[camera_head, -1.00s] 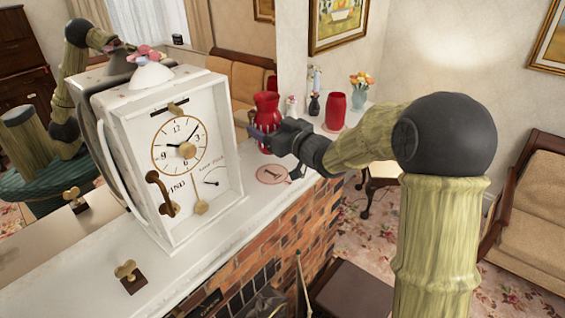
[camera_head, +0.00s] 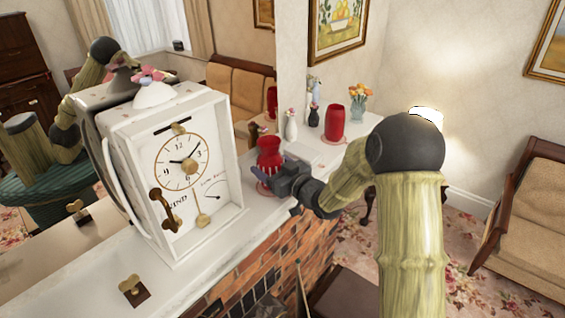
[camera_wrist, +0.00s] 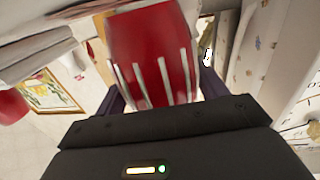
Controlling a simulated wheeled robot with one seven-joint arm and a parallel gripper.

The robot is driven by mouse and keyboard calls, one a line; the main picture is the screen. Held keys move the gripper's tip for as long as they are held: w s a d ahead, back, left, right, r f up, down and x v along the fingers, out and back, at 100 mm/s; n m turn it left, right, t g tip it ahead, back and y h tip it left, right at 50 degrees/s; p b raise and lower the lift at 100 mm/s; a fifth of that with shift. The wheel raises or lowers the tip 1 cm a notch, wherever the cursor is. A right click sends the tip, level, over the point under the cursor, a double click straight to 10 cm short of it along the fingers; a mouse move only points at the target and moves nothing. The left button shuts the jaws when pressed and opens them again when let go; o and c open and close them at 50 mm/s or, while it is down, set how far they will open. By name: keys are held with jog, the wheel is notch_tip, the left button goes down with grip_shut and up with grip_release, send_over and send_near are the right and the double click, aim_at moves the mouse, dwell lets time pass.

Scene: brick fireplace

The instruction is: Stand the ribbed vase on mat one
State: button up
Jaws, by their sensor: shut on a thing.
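The ribbed vase (camera_head: 268,153) is red with a flared rim, and its pale ribs show in the wrist view (camera_wrist: 152,58). My gripper (camera_head: 271,177) is shut on its body, one finger on each side. The vase looks about upright over the front part of the mantel, right of the clock. A pinkish edge of a mat (camera_head: 263,189) shows just left of and below my gripper. My gripper hides the vase's base and most of that mat, so I cannot tell whether they touch.
A white clock (camera_head: 185,170) stands close on the left. Behind, a plain red vase (camera_head: 334,122) stands on another pink-edged mat, near a white bud vase (camera_head: 291,126), a dark vase (camera_head: 313,116) and a flower vase (camera_head: 358,104). A mirror backs the white mantel (camera_head: 222,226).

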jog(key=shift+f+b, duration=0.2)
jog(key=shift+b, duration=0.1)
jog(key=o, duration=1.3)
jog(key=shift+s, duration=0.1)
jog(key=shift+r+p, duration=0.2)
jog(key=shift+p, duration=0.1)
jog(key=b+v, duration=0.5)
jog(key=v, duration=0.7)
